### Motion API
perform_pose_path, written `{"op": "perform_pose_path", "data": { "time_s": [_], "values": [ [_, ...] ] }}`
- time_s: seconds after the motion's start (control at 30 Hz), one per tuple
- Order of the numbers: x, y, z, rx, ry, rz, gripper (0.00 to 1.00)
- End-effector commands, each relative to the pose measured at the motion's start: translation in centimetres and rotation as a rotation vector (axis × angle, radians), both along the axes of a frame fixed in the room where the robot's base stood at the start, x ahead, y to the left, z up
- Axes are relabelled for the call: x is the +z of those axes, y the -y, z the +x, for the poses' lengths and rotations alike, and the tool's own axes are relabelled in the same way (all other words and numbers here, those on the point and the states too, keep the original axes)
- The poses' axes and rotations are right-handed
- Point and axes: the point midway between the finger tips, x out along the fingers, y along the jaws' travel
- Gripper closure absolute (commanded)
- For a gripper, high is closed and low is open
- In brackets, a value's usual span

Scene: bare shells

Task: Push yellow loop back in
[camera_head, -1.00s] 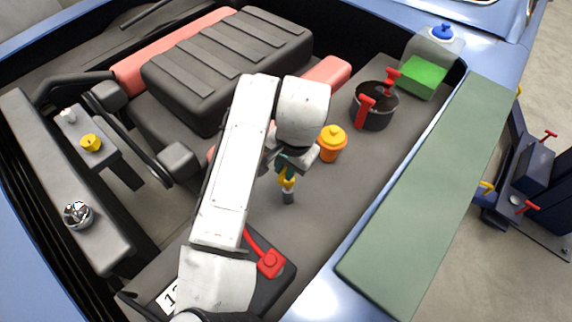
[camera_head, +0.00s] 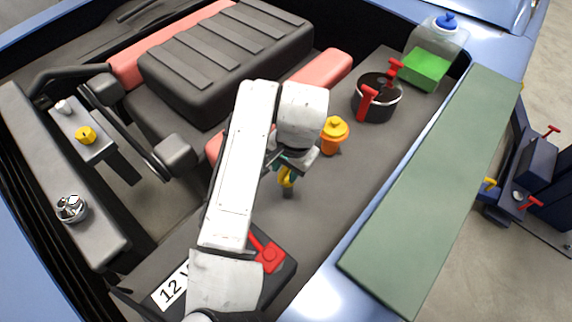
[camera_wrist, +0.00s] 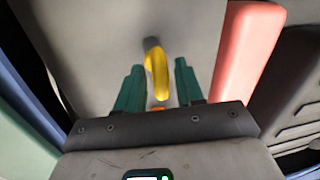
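The yellow loop (camera_head: 287,178) stands on top of a short dark tube (camera_head: 288,193) in the engine bay. In the wrist view the yellow loop (camera_wrist: 160,75) appears in the gap between my two green fingers, with the dark tube top (camera_wrist: 151,43) beyond it. My gripper (camera_head: 286,164) is open, with its fingertips around the upper part of the loop. The fingers (camera_wrist: 158,84) stand apart from the loop on both sides. The head view partly hides the loop's upper end behind my gripper. How far the loop stands out of the tube is hard to tell.
A dark pot with red handles (camera_head: 376,103), a green-filled reservoir (camera_head: 428,68) and a black ribbed cover (camera_head: 228,62) lie farther back. A battery with a red clamp (camera_head: 268,254) is in front. Bare grey floor surrounds the tube.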

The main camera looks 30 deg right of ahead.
Motion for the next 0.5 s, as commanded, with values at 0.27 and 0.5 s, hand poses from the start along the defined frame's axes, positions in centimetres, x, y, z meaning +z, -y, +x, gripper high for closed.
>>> {"op": "perform_pose_path", "data": {
  "time_s": [0.27,0.5],
  "values": [
    [0.2,0.0,0.0,-0.001,0.001,0.0,0.56],
    [2.1,0.1,-0.1,-0.003,0.006,0.0,0.56]
  ]
}}
